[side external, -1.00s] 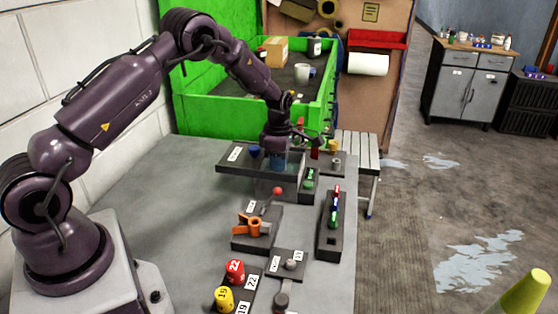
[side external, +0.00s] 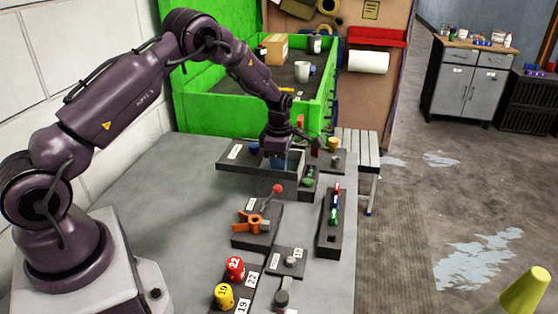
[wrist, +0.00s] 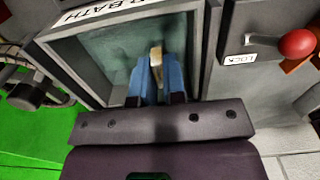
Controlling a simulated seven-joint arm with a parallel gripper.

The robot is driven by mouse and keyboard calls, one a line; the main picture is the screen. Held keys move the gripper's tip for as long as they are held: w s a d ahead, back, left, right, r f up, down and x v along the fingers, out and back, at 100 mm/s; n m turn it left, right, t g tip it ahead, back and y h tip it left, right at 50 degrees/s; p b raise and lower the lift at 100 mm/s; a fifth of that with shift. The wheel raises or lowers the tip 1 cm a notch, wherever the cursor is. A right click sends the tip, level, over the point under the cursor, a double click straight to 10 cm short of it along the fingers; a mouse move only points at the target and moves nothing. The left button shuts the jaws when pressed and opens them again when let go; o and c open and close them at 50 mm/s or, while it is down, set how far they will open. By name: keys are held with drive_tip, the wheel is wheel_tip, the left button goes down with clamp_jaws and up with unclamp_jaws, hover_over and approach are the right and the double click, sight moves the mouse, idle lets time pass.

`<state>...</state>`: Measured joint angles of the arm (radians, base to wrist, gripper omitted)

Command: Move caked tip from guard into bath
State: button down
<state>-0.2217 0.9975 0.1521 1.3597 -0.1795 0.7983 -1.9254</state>
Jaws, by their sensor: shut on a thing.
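My gripper (wrist: 157,82) has blue fingers shut on a small tan tip (wrist: 156,58), which pokes out between the fingertips in the wrist view. The water bath (wrist: 112,48) is an open grey box with a teal interior and a label ending in "BATH". The held tip is over or within its opening; its exact depth I cannot tell. In the side view my gripper (side external: 277,160) points down at the dark bath block (side external: 232,164), and the tip is hidden. I cannot identify the guard for certain.
A red-knobbed lever (wrist: 298,43) beside a "LOCK" label is right of the bath in the wrist view. An orange clamp-like part (side external: 252,222), a black rack (side external: 331,225) and red and yellow numbered pieces (side external: 235,268) stand nearer. The bench's left side is clear.

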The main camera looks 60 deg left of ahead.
drive_tip(key=shift+f, duration=0.8)
drive_tip(key=c, duration=0.9)
unclamp_jaws()
drive_tip(key=shift+s, duration=0.1)
drive_tip(key=shift+c, duration=0.2)
drive_tip(key=shift+d, duration=0.1)
drive_tip(key=shift+c, duration=0.3)
drive_tip(key=shift+r, duration=0.3)
drive_tip(key=shift+o, duration=0.8)
drive_tip(key=shift+r, duration=3.25)
